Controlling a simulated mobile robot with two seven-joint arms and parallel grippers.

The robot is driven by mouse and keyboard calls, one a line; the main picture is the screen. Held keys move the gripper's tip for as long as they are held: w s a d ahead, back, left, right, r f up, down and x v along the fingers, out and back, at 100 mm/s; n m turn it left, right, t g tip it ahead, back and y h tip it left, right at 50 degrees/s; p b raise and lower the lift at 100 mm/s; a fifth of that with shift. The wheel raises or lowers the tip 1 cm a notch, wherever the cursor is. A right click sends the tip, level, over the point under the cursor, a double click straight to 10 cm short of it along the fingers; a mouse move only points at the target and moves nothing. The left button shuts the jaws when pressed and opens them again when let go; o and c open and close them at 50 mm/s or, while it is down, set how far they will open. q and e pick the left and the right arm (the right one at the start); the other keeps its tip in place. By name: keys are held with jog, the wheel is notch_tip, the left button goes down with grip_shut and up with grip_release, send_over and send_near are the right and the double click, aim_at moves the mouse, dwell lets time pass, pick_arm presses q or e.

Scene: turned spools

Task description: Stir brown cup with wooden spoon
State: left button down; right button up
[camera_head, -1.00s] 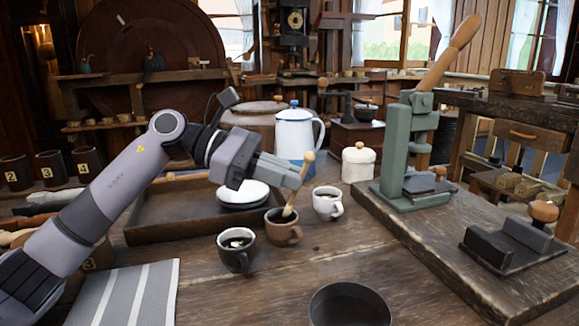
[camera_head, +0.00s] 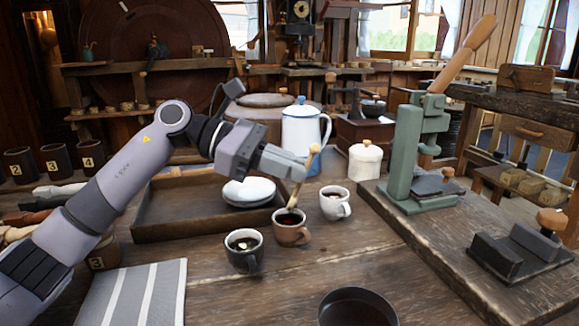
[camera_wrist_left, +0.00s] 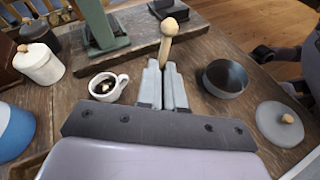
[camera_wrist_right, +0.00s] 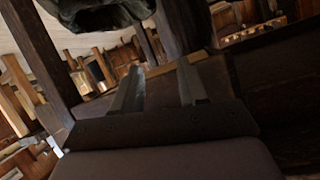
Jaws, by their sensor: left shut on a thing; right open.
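The brown cup (camera_head: 291,232) stands upright on the table between a black cup (camera_head: 244,251) and a white cup (camera_head: 335,205). My left gripper (camera_head: 299,172) is shut on the wooden spoon (camera_head: 313,152), above and behind the brown cup. The spoon is slightly tilted, knob end up, and its lower end is at the cup's mouth. I cannot tell how deep it reaches. In the left wrist view the spoon's knob (camera_wrist_left: 170,25) shows beyond the shut fingers (camera_wrist_left: 166,85), which hide the brown cup. My right gripper (camera_wrist_right: 160,88) is open and empty, away from the cups.
A tray (camera_head: 160,234) with pale saucers (camera_head: 249,191) lies behind the cups. A blue-and-white pot (camera_head: 301,134) and a lidded white jar (camera_head: 365,162) stand behind. A green press (camera_head: 403,150) is at right. A dark bowl (camera_head: 357,308) and striped cloth (camera_head: 135,295) lie in front.

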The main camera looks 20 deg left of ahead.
pick_arm(q)
jog(key=shift+r, duration=0.15)
pick_arm(e)
jog(key=shift+r, duration=0.1)
pick_arm(q)
notch_tip(320, 180, up, 5)
jog(key=p, duration=0.3)
jog(key=shift+p, duration=0.35)
pick_arm(e)
notch_tip(320, 180, up, 4)
jog(key=shift+f, duration=0.25)
jog(key=shift+r, duration=0.1)
pick_arm(q)
jog(key=p, duration=1.6)
jog(key=shift+w+a+f+p, duration=0.15)
jog(key=shift+a+f+p, duration=0.15)
jog(key=shift+p, duration=0.1)
pick_arm(e)
jog(key=s+d+r+g+h, duration=0.1)
jog(key=s+d+h, duration=0.3)
jog(key=d, duration=0.4)
jog(key=shift+r, duration=0.9)
pick_arm(q)
jog(key=shift+f, duration=0.15)
pick_arm(e)
jog(key=shift+d, duration=0.1)
